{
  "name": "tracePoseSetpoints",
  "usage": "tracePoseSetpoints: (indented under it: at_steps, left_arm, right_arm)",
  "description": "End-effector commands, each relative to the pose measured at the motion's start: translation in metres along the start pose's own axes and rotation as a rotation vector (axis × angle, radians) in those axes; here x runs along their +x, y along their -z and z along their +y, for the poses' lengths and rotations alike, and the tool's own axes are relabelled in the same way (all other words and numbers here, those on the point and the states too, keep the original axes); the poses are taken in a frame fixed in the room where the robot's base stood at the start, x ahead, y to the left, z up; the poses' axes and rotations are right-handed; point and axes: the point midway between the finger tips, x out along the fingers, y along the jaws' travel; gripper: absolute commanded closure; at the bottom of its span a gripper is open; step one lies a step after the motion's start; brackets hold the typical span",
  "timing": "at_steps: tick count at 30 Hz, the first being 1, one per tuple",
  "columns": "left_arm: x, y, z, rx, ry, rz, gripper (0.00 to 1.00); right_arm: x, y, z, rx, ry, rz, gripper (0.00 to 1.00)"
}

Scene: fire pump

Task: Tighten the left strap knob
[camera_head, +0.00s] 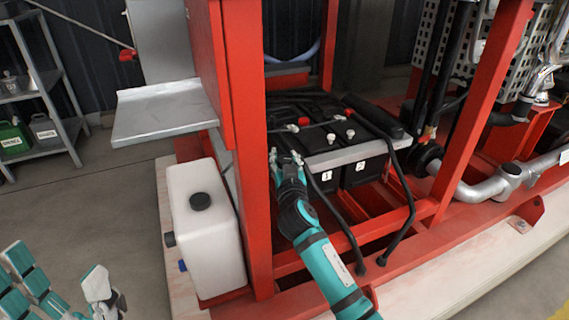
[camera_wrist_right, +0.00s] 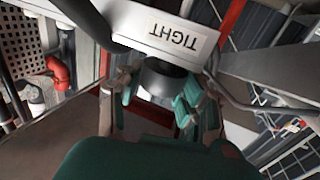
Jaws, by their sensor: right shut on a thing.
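A silver strap (camera_head: 346,154) crosses the front of two black batteries marked 1 and 2. My right gripper (camera_head: 286,158) is at the strap's left end. In the right wrist view the strap carries a TIGHT label (camera_wrist_right: 174,38), seen upside down. The dark round left strap knob (camera_wrist_right: 165,77) is just below it. The gripper's fingers (camera_wrist_right: 158,98) lie on both sides of the knob, shut on it. In the head view the knob is hidden by the gripper. My left gripper (camera_head: 104,294) is low at the left, away from the batteries; its jaws do not show clearly.
A red frame post (camera_head: 240,150) stands close left of my right gripper. A white tank (camera_head: 204,225) with a black cap is beside it. Black cables (camera_head: 402,190) hang over the front beam. A grey shelf plate (camera_head: 165,110) juts out at upper left.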

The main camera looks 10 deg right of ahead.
Motion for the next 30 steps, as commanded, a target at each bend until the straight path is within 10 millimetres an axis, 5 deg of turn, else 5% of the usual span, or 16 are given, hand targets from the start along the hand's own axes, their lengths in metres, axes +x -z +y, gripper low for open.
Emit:
tracePoseSetpoints:
  at_steps: [14, 15, 21, 30]
  left_arm:
    - [-0.0023, -0.0007, 0.0001, 0.0, 0.0, -0.002, 0.22]
    - [-0.0023, -0.0007, 0.0001, -0.001, 0.0, -0.002, 0.22]
    - [-0.0023, -0.0008, 0.0001, -0.001, 0.0, -0.002, 0.22]
    - [-0.0013, 0.0, -0.0005, 0.001, 0.0, 0.001, 0.22]
  right_arm:
    - [0.0, -0.0006, 0.0005, -0.001, -0.014, -0.002, 0.96]
    - [0.0, -0.0005, 0.0005, -0.001, -0.014, -0.002, 0.63]
    - [0.0, -0.0003, 0.0003, -0.001, -0.013, -0.001, 0.38]
    - [-0.0023, -0.0003, -0.0001, 0.0, -0.012, -0.001, 0.38]
